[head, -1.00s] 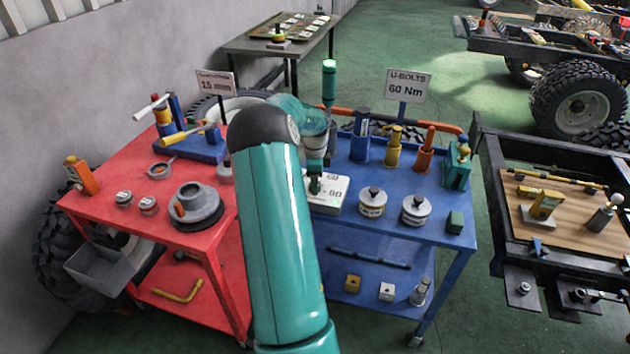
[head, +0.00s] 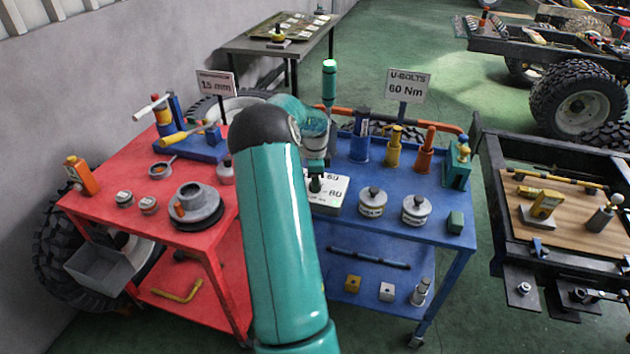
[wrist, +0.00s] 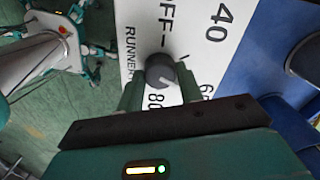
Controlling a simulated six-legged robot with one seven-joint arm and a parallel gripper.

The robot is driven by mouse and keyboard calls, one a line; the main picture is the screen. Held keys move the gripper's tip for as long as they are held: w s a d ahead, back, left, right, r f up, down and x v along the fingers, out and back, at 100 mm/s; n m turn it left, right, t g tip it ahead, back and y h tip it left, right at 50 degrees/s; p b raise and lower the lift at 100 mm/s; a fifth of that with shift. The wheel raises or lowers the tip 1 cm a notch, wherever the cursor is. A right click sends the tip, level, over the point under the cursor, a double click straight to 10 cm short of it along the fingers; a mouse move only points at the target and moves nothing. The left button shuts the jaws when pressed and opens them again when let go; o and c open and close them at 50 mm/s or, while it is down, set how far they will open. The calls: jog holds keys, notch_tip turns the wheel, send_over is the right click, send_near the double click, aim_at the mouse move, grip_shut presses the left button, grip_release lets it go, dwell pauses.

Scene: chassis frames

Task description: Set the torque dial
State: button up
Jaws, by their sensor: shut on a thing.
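The torque dial (wrist: 160,71) is a dark round knob with a pale pointer line, on a white panel (wrist: 195,40) printed with 40, 80, RUNNER and partly hidden labels. In the wrist view the pointer line aims toward the lower right, between the 80 and the partly cut-off 6-something label. My gripper (wrist: 160,88) is shut on the dial, one finger on each side. In the head view the white dial box (head: 330,206) stands on the blue cart and my arm hides part of it. A sign (head: 407,87) behind it reads U-BOLTS 60 Nm.
A red cart (head: 100,201) with tools stands on the left. A dark chassis frame (head: 488,160) is close on the right.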

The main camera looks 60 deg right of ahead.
jog(key=n, duration=1.3)
jog(key=shift+r+n, duration=0.1)
jog(key=shift+n, duration=0.3)
jog(key=n, duration=0.4)
jog(key=shift+n, duration=2.5)
jog(key=o, duration=1)
